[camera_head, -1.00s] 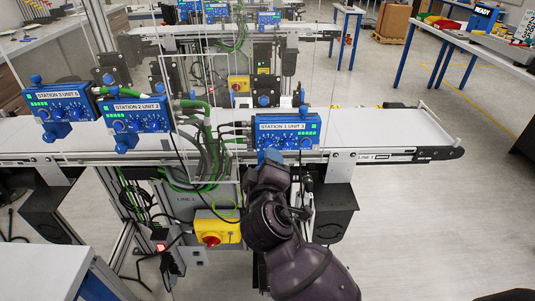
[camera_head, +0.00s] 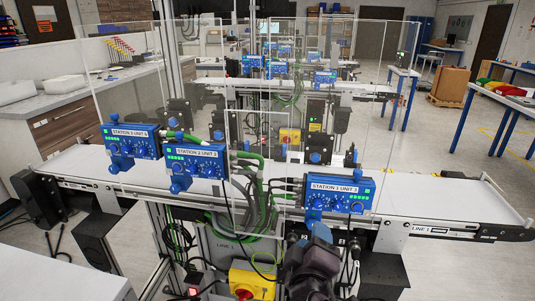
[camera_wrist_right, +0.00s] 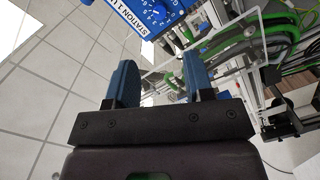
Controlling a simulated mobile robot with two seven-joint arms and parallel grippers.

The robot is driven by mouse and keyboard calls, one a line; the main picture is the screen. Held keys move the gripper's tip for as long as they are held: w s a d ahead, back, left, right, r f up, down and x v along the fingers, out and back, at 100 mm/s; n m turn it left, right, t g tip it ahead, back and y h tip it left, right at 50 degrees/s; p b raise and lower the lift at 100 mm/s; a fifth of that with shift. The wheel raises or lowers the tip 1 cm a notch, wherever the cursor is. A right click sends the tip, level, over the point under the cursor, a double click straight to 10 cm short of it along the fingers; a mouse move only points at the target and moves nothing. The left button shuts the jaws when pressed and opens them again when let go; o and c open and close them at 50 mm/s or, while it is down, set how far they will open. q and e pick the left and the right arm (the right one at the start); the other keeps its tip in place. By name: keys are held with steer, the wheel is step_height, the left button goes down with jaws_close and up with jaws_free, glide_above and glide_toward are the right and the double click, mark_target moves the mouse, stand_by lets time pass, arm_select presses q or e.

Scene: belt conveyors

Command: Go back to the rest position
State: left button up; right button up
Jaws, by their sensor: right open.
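My right gripper (camera_wrist_right: 160,78) is open, with two blue fingers apart and nothing between them in the right wrist view. In the head view my right arm comes up from the bottom edge, and its gripper (camera_head: 320,232) is just below the Station 1 box (camera_head: 339,195). The gap between the fingers cannot be made out there. The Station 1 box also shows at the top of the right wrist view (camera_wrist_right: 150,16), beyond the fingers. Whether gripper and box touch is unclear. My left gripper is out of view.
The conveyor belt (camera_head: 440,203) crosses the view. Clear panels (camera_head: 350,100) rise above the belt. Floor is open at right.

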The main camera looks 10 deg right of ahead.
step_height(320, 180, down, 13)
steer(key=d+m+g+y, duration=0.1)
steer(key=d+m+y, duration=0.1)
steer(key=m+y, duration=0.35)
steer(key=s+d+f+m+g, duration=0.2)
steer(key=s+d+f+g, duration=0.2)
steer(key=s+d+f, duration=0.8)
steer(key=s+f, duration=0.2)
steer(key=s, duration=0.2)
steer(key=shift+s+d+f+h, duration=0.15)
steer(key=shift+d+f+h, duration=0.05)
steer(key=shift+f+h, duration=0.2)
steer(key=shift+m, duration=0.25)
